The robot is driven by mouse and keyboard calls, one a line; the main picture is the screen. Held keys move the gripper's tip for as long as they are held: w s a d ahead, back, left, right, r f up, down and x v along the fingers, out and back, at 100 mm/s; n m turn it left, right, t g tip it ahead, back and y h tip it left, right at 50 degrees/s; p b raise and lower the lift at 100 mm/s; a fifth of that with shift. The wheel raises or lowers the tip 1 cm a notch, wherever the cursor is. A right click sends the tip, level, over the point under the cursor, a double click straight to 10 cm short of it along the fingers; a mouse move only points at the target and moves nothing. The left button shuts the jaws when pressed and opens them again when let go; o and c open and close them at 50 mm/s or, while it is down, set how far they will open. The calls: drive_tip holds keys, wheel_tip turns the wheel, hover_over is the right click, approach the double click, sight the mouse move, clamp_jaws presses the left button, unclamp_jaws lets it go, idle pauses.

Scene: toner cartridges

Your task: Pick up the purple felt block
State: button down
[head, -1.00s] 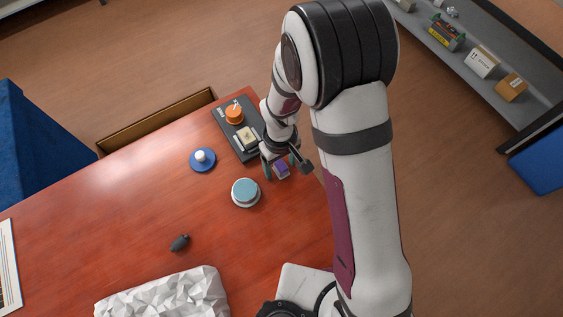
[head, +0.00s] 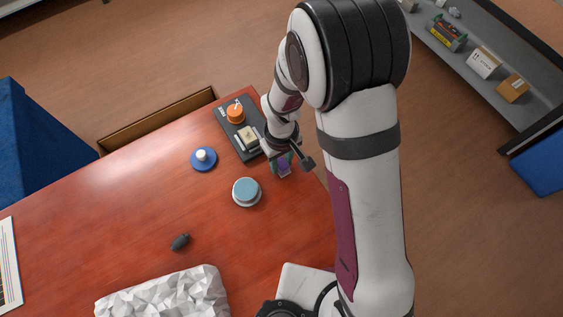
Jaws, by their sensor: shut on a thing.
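The purple felt block (head: 284,166) is small and sits near the right edge of the red-brown table. My gripper (head: 284,164) is around it, with one finger on its left and one on its right, shut on the block. The fingers and wrist hide part of the block. I cannot tell whether the block touches the table or is slightly above it.
A dark tray (head: 228,122) with an orange round thing (head: 236,113) and a cream block (head: 247,138) lies just behind my gripper. A blue-topped round container (head: 247,190) and a blue disc with a white knob (head: 203,158) stand to the left. The table's left middle is clear.

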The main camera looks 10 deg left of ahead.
wheel_tip(320, 180, up, 3)
drive_tip(key=shift+r, duration=0.1)
drive_tip(key=d+r, duration=0.6)
drive_tip(key=d, duration=0.5)
drive_tip(key=shift+d+r, duration=0.4)
drive_tip(key=c, duration=1.1)
unclamp_jaws()
drive_tip(key=shift+w, duration=0.1)
drive_tip(key=shift+c, duration=0.2)
clamp_jaws()
approach(281, 161)
drive_tip(key=s+d, duration=0.2)
drive_tip(key=s+a+f, duration=0.1)
drive_tip(key=s+a, duration=0.5)
drive_tip(key=a, duration=0.2)
drive_tip(key=shift+a, duration=0.4)
